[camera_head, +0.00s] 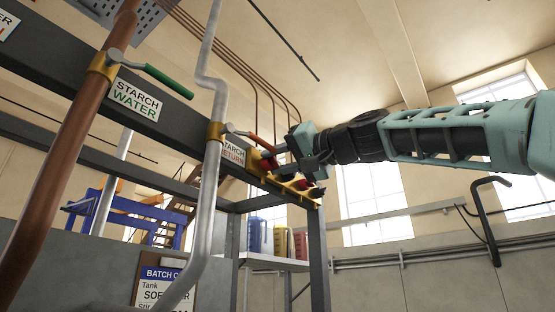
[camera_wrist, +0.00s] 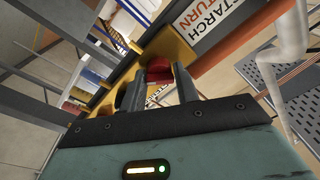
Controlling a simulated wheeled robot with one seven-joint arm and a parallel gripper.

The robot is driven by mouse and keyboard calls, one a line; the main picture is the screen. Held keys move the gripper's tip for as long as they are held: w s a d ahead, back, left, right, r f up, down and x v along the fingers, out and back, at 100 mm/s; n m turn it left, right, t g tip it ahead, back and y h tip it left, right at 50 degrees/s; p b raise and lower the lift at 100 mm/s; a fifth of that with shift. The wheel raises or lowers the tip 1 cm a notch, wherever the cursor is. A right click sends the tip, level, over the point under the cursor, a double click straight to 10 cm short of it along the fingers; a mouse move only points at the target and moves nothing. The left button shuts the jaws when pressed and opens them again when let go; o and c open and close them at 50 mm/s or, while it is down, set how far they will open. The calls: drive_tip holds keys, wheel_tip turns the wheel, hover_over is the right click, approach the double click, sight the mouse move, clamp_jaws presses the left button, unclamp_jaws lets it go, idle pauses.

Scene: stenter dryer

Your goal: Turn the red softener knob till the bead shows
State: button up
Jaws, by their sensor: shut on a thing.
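My gripper (camera_head: 280,153) reaches in from the right to a yellow bracket (camera_head: 300,190) on the dark beam. In the wrist view, my two dark fingers (camera_wrist: 160,82) are closed around a red knob (camera_wrist: 158,92), which shows between them. Part of this red knob (camera_head: 268,163) also shows in the head view, beside the fingers. Another red round part (camera_wrist: 92,78) sits further along the yellow bracket in the wrist view. The lettering by the held knob is mostly covered, so I cannot read which knob it is. I cannot make out a bead.
A "STARCH RETURN" sign (camera_head: 232,151) and a red-handled valve on a pale pipe (camera_head: 211,170) stand close to the left of my gripper. A copper pipe (camera_head: 70,140) with a green-handled valve is further left. Coloured jugs (camera_head: 280,240) stand on a shelf below.

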drive_tip(key=m+p, duration=0.2)
drive_tip(key=m, duration=0.6)
drive_tip(key=m+h+p, duration=0.1)
drive_tip(key=m+p, duration=0.2)
drive_tip(key=m, duration=0.5)
drive_tip(key=shift+m+t+h, duration=0.3)
drive_tip(key=shift+t, duration=0.1)
drive_tip(key=shift+f+m, duration=0.15)
drive_tip(key=shift+m, duration=2.15)
drive_tip(key=shift+a+f, duration=0.1)
drive_tip(key=o, duration=0.9)
drive_tip(key=shift+s, duration=0.1)
